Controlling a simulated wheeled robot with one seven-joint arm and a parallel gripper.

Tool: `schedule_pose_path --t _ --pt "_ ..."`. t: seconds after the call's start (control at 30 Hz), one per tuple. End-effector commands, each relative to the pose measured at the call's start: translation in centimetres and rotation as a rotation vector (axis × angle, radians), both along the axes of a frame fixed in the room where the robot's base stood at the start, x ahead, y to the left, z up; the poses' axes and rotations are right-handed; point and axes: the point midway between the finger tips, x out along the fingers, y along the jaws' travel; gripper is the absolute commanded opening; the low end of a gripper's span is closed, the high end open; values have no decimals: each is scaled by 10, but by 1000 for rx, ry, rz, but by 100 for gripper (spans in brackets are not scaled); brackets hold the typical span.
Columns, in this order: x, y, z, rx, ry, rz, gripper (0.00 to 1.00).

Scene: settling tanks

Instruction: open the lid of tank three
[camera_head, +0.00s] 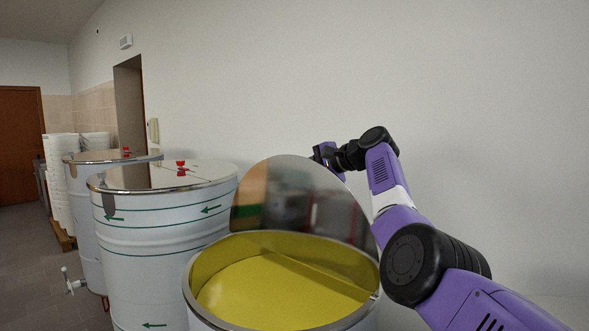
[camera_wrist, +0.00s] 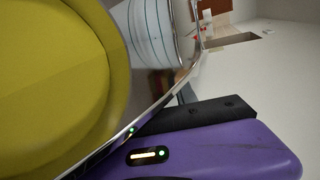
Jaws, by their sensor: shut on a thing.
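The nearest tank (camera_head: 198,318) stands at the lower middle of the head view, full of yellow liquid (camera_head: 265,292). Its shiny metal lid (camera_head: 295,200) is raised steeply over the back of the opening and mirrors the room. No number shows on the tank. My gripper (camera_head: 322,156) is behind the lid's upper right edge, its fingers partly hidden there. In the wrist view a black finger of my gripper (camera_wrist: 195,115) lies against the lid's rim (camera_wrist: 150,115), and the gripper is shut on the lid. The exact grip point is hidden.
Two more white tanks (camera_head: 150,235) (camera_head: 88,225) with metal lids and red knobs (camera_head: 181,166) stand to the left. White stacked buckets (camera_head: 60,185) are beyond them. A plain wall (camera_head: 480,110) is close behind and right. Floor (camera_head: 30,270) is clear at the far left.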

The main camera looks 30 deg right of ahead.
Motion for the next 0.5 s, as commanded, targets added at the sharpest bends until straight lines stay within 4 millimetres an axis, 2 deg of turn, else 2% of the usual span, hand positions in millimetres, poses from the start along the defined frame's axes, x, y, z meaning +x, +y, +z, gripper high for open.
schedule_pose_path --t 0.4,0.43,0.5 --pt "1 0 2 6 -5 -1 0" --pt "1 0 2 6 -5 -1 36" --pt "1 0 2 6 -4 0 50"
